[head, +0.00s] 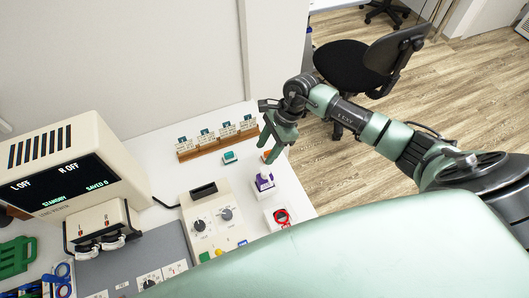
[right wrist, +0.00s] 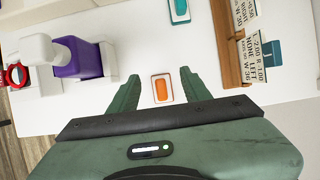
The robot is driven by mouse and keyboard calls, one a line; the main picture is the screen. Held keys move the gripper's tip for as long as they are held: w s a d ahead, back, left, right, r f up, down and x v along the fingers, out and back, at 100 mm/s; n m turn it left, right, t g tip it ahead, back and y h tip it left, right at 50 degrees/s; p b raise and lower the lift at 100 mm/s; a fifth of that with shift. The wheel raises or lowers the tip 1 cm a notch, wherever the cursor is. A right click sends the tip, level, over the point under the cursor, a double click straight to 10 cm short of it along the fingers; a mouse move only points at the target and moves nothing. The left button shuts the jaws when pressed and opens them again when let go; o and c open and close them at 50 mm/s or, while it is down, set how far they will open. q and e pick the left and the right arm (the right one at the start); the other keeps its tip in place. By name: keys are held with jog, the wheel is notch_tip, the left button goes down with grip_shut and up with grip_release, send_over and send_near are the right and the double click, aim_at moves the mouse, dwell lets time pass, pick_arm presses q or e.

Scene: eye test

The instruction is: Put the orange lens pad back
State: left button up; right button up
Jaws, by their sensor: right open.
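The orange lens pad (right wrist: 163,88) lies in a small white holder on the white table, in the right wrist view. In the head view the orange pad (head: 266,156) shows only in part, beside my gripper's fingers. My right gripper (head: 275,143) is open and empty over the table's right part. In the wrist view the green fingertips (right wrist: 160,80) stand to the left and right of the pad, apart from it. I cannot tell how high they are above it. My left gripper is not in view.
A teal pad (head: 229,158) lies left of the orange one. Behind is a wooden rack (head: 190,154) with several cards. A purple-and-white device (head: 264,183), a red ring (head: 281,216) and a cream control box (head: 205,204) stand nearer. A monitor (head: 118,160) is left.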

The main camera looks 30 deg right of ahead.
jog(key=b+v, duration=0.2)
jog(key=v, duration=0.8)
jog(key=shift+s+f, duration=0.1)
jog(key=shift+s, duration=0.05)
